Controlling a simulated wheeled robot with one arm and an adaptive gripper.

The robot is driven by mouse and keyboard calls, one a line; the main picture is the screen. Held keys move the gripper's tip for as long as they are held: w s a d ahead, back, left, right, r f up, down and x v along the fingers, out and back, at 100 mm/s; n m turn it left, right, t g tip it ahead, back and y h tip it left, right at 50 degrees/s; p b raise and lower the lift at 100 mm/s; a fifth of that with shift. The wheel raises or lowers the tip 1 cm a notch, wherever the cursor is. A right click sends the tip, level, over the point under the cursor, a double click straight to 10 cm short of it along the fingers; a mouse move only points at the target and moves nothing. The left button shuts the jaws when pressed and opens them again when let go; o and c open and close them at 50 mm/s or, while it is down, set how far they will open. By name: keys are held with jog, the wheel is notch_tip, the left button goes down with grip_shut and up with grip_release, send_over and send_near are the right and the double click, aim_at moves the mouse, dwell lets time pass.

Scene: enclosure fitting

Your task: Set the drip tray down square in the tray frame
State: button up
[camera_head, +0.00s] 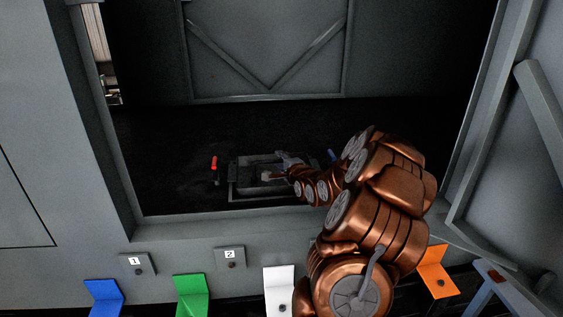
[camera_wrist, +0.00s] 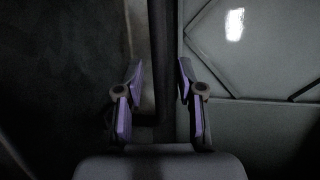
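In the head view a grey rectangular tray frame (camera_head: 233,180) lies on the dark floor inside the enclosure. Grey parts show within it, but I cannot tell the drip tray apart from the frame or my gripper. My copper arm reaches in from the right, and its end is over the right part of the frame, hiding some of it. No tray is clear in the wrist view.
A red-handled part (camera_head: 214,164) stands left of the frame and a blue one (camera_head: 332,155) right of it. The enclosure's front sill (camera_head: 190,224) runs before the frame. A braced panel (camera_head: 268,45) hangs behind. Coloured brackets, including a green one (camera_head: 191,292), line the front.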

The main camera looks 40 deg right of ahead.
jog(key=shift+r, duration=0.1)
jog(key=shift+s+r, duration=0.1)
jog(key=shift+s, duration=0.1)
jog(key=p+v, duration=0.1)
jog(key=v, duration=0.9)
jog(key=shift+s+a, duration=0.1)
jog(key=shift+s, duration=0.05)
jog(key=shift+s+a+r, duration=0.15)
jog(key=shift+s+a, duration=0.1)
jog(key=shift+s, duration=0.3)
jog(key=shift+a, duration=0.1)
